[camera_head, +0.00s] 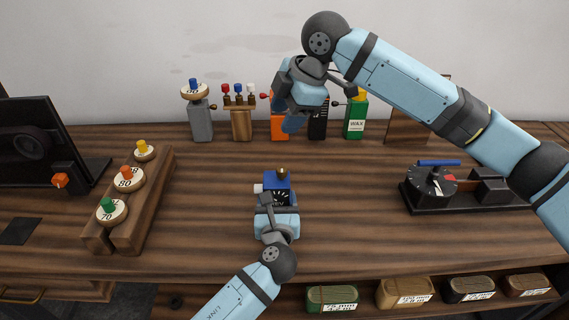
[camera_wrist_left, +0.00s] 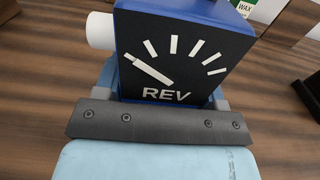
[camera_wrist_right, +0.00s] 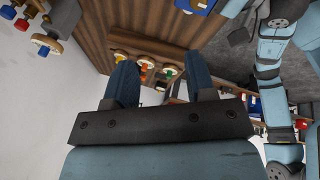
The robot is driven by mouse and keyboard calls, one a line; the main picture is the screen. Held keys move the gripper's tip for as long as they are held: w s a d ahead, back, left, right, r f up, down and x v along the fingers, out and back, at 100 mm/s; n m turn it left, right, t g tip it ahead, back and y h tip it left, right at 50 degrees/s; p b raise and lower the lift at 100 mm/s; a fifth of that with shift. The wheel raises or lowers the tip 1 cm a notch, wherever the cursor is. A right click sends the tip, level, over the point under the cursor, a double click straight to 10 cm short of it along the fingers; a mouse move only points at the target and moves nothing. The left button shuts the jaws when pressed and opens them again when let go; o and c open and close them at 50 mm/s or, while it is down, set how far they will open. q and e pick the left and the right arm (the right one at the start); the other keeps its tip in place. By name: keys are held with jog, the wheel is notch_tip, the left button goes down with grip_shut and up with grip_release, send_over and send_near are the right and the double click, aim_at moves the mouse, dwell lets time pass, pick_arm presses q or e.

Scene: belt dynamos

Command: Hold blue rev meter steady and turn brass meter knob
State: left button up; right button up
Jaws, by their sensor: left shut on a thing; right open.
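The blue rev meter (camera_head: 270,184) stands on the wooden bench near the front middle. Its dark REV face with white marks fills the upper left wrist view (camera_wrist_left: 180,55), and a white stub (camera_wrist_left: 100,31) sticks out of its side. The brass meter knob (camera_head: 282,173) sits on top of the meter. My left gripper (camera_head: 277,208) is shut on the meter at its lower part. My right gripper (camera_head: 291,122) is open and empty, raised above the bench behind the meter and apart from the knob. Its two spread fingers show in the right wrist view (camera_wrist_right: 162,85).
A stepped wooden rack (camera_head: 130,205) with numbered knobbed discs stands left. Bottles, including a green WAX one (camera_head: 355,118), line the back, partly hidden by my right arm. A black device (camera_head: 435,190) sits right. The bench around the meter is clear.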

aim_at(283, 168)
jog(key=f+g, duration=0.1)
jog(key=f, duration=0.2)
jog(key=s+f+g, duration=0.1)
jog(key=f, duration=0.3)
jog(key=s+f+g, duration=0.1)
jog(key=f+g, duration=0.1)
jog(key=f, duration=0.2)
jog(key=shift+a+f+n, duration=0.15)
jog(key=shift+a+n, duration=0.05)
jog(key=shift+n, duration=0.1)
jog(key=c, duration=0.9)
